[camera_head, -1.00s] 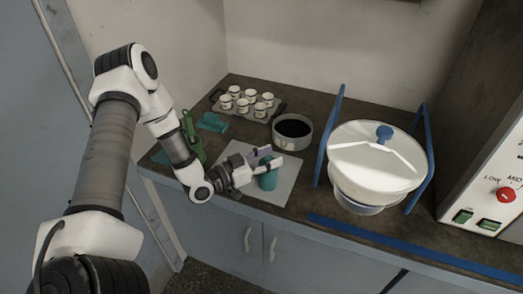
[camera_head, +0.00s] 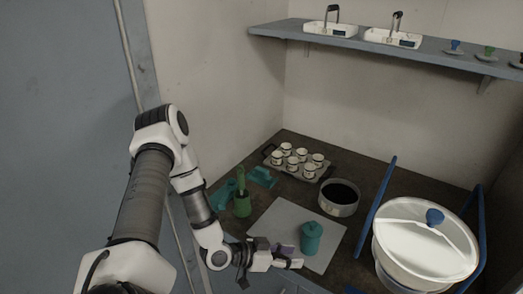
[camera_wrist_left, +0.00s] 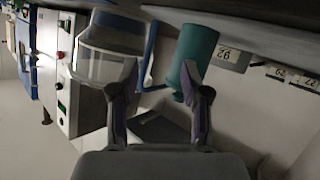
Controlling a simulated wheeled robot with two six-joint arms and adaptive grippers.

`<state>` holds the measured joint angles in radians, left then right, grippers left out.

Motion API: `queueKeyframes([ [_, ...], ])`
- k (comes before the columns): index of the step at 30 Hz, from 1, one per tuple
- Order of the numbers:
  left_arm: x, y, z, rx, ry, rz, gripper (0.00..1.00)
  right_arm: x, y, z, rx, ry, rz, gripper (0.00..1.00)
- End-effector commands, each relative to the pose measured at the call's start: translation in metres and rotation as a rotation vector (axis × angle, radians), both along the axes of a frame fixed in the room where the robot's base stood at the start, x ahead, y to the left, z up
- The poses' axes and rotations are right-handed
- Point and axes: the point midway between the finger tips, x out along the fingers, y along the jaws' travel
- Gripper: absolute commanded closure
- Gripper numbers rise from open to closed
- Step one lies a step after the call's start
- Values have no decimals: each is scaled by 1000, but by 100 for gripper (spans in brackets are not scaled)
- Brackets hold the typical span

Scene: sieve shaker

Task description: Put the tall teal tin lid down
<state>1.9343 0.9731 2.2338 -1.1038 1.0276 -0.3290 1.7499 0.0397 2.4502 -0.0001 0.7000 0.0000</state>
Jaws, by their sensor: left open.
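The tall teal tin (camera_head: 312,244) stands upright on a grey mat (camera_head: 266,227). Its teal lid (camera_head: 312,228), with a small knob, appears to sit level on top. My left gripper (camera_head: 290,257) is open and empty, just in front and to the left of the tin, apart from it as far as I can tell. In the left wrist view the teal tin (camera_wrist_left: 197,47) lies beyond the fingertips, nearer the right finger, and the open left gripper (camera_wrist_left: 161,85) has nothing between its fingers. My right gripper is not in view.
A dark-filled round pan (camera_head: 339,197) stands behind the tin. A tray of several white cups (camera_head: 293,161) is at the back, a green pot (camera_head: 242,203) at left. A shelf (camera_head: 350,41) hangs above.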

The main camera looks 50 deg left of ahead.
Motion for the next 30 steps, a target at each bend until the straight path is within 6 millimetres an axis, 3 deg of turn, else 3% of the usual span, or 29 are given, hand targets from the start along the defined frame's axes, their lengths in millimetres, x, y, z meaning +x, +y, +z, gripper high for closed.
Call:
queueKeyframes([
  [1,-9,-26,-22,14,158,-26,53,0,0,0,0,0,0,60],
  [3,-33,-51,-55,50,398,-12,53,0,0,0,0,0,0,60],
  [6,-84,-75,-92,149,714,42,53,0,0,0,0,0,0,60],
  [9,-137,-82,-111,272,945,128,53,0,0,0,0,0,0,60],
  [13,-177,-79,-116,382,1090,219,53,0,0,0,0,0,0,60],
  [16,-186,-77,-116,406,1117,248,53,0,0,0,0,0,0,60],
  [30,-184,-77,-116,403,1113,248,53,0,0,0,0,0,0,60],
])
